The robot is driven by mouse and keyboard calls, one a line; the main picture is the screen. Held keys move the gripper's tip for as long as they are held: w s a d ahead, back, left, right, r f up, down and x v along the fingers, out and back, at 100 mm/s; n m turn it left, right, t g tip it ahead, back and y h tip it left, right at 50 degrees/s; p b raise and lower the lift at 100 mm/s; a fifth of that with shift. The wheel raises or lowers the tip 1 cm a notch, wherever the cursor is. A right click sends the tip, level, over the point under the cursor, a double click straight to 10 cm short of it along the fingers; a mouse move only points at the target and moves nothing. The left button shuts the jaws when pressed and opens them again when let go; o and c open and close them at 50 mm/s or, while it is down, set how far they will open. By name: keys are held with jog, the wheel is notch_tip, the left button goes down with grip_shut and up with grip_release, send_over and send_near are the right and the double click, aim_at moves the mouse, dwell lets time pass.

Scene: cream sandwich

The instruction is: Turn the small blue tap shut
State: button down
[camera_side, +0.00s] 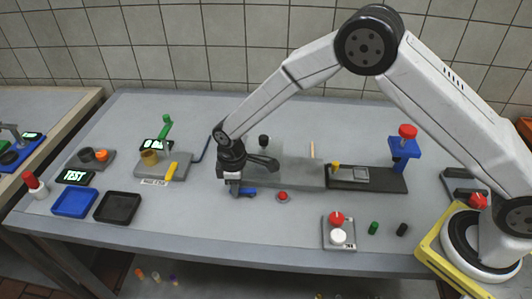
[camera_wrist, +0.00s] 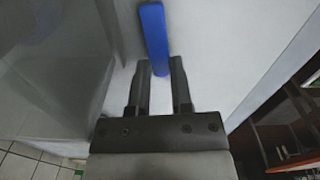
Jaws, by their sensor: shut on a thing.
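The small blue tap (camera_side: 248,192) shows at the lower end of my arm in the side view, just behind the row of grey fixtures' front edge. In the wrist view its handle is a long blue bar (camera_wrist: 153,35), and its near end lies between my fingertips. My gripper (camera_wrist: 160,66) is shut on that end of the handle. In the side view my gripper (camera_side: 236,187) points down at the tap and partly hides it. The tap's body and pipe are hidden, so I cannot tell how far it is turned.
A red button (camera_side: 283,196) sits close to the right of the tap. A grey box with a dark lever (camera_side: 265,162) stands just behind. Blue (camera_side: 74,202) and black (camera_side: 117,207) trays lie to the left.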

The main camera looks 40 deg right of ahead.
jog(key=c, duration=0.5)
grip_release()
jog(key=shift+r, duration=0.15)
jog(key=shift+r, duration=3.75)
